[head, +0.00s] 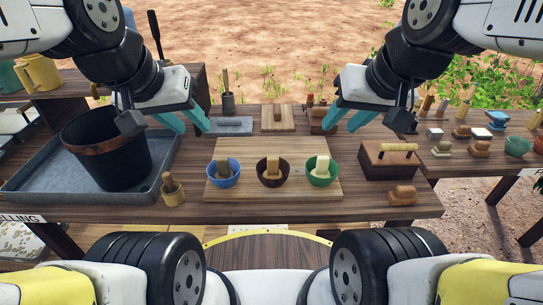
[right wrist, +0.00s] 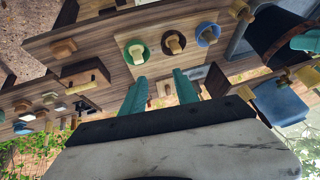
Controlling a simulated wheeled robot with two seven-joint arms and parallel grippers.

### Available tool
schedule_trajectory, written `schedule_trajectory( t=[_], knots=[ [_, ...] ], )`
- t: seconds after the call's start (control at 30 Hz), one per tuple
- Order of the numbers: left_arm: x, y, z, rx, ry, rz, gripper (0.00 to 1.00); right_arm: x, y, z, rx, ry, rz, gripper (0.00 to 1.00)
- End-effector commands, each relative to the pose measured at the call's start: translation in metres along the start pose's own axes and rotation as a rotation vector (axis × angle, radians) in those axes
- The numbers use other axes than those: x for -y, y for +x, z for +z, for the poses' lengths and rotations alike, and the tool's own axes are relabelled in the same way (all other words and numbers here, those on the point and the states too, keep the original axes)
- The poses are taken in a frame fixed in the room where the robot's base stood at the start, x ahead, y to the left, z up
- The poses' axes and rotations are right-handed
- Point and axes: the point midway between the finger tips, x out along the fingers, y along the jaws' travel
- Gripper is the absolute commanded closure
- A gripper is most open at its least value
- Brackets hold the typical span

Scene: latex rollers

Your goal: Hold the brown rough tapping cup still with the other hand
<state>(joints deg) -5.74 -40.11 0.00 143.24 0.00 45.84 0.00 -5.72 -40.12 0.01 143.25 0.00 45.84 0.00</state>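The brown rough tapping cup (head: 273,180) stands upright in the middle of a pale wooden board (head: 240,198), with a light block inside it. A blue cup (head: 223,181) is to its left and a green cup (head: 320,180) to its right, each also holding a block. The brown cup also shows in the right wrist view (right wrist: 181,45). My left gripper (head: 188,121) is open and empty, above the table behind and left of the cups. My right gripper (head: 344,118) is open and empty, behind and right of them. Its parted fingers also show in the right wrist view (right wrist: 159,91).
A black bucket (head: 110,160) stands in a grey tray (head: 40,189) at the left. A small wooden holder (head: 173,190) is beside the tray. A brown box with a handle (head: 388,168) and a wooden block (head: 402,196) are at the right. The board's front strip is clear.

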Motion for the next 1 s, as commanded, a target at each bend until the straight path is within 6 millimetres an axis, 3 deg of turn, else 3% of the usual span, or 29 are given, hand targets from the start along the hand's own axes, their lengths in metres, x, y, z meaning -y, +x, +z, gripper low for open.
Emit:
schedule_trajectory(
  t=[0.1, 0.17, 0.47, 0.77, 1.0],
  knots=[
    [0.0, 0.0, 0.0, 0.0, 0.0, 0.0, 0.64, 0.0, 0.0, 0.0, 0.0, 0.0, 0.0, 0.64],
    [0.0, 0.0, 0.0, 0.0, 0.0, 0.0, 0.64, 0.0, 0.0, 0.0, 0.001, 0.0, 0.0, 0.55],
    [0.0, 0.0, 0.0, 0.0, 0.0, 0.0, 0.64, 0.006, 0.021, -0.023, 0.085, 0.014, -0.005, 0.55],
    [0.0, 0.0, 0.0, 0.0, 0.0, 0.0, 0.64, 0.024, 0.085, -0.064, 0.262, 0.043, 0.02, 0.55],
    [0.0, 0.0, 0.0, 0.0, 0.0, 0.0, 0.64, 0.044, 0.152, -0.082, 0.392, 0.056, 0.071, 0.55]
  ],
)
